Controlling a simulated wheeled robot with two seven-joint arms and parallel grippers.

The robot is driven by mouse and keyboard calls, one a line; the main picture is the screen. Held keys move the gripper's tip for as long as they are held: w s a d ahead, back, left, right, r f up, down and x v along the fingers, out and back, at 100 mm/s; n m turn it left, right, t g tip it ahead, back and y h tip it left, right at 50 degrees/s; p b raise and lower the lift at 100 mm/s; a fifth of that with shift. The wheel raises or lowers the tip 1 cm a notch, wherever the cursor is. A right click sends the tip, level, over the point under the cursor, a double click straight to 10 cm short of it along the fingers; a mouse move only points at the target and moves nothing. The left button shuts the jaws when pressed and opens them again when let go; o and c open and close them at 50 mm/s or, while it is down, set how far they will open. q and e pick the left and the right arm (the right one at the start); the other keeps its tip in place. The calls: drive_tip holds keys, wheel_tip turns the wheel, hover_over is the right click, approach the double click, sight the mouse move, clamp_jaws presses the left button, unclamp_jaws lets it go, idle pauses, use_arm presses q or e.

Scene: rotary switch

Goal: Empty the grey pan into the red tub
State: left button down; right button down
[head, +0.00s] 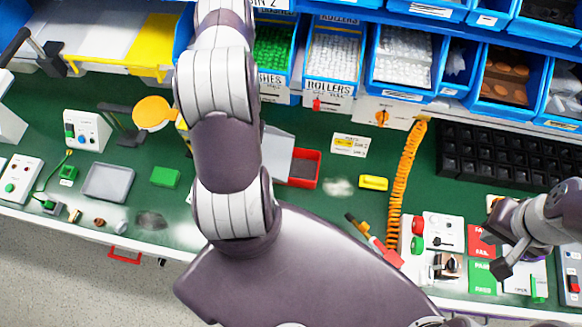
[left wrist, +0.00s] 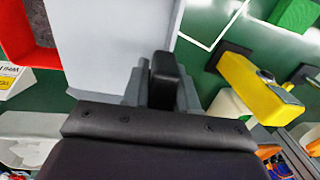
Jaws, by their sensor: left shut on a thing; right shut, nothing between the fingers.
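The grey pan (head: 279,155) shows as a light grey slab beside my left arm, partly over the red tub (head: 317,170). In the left wrist view the pan (left wrist: 108,38) fills the upper middle, its edge at my left gripper (left wrist: 162,82), which is shut on it. The red tub (left wrist: 14,38) is left of the pan there, its floor dark and rough. The pan seems tilted; its contents cannot be made out. In the head view my arm hides the left gripper. My right gripper (head: 497,254) is shut and empty above the right side of the bench.
A shallow grey tray (head: 108,182) and a green block (head: 165,178) lie to the left. A yellow block (head: 373,183) and a coiled orange cable (head: 408,170) are right of the tub. Blue parts bins (head: 404,62) line the back.

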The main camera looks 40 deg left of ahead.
use_arm(q)
drive_tip(key=shift+s+a+f, duration=0.15)
drive_tip(key=shift+a, duration=0.1)
drive_tip(key=shift+a+f+h, duration=0.15)
drive_tip(key=shift+f+h, duration=0.15)
drive_tip(key=shift+f, duration=0.05)
use_arm(e)
drive_tip(key=shift+a+r, duration=0.1)
drive_tip(key=shift+r, duration=0.5)
use_arm(q)
drive_tip(key=shift+r, duration=0.1)
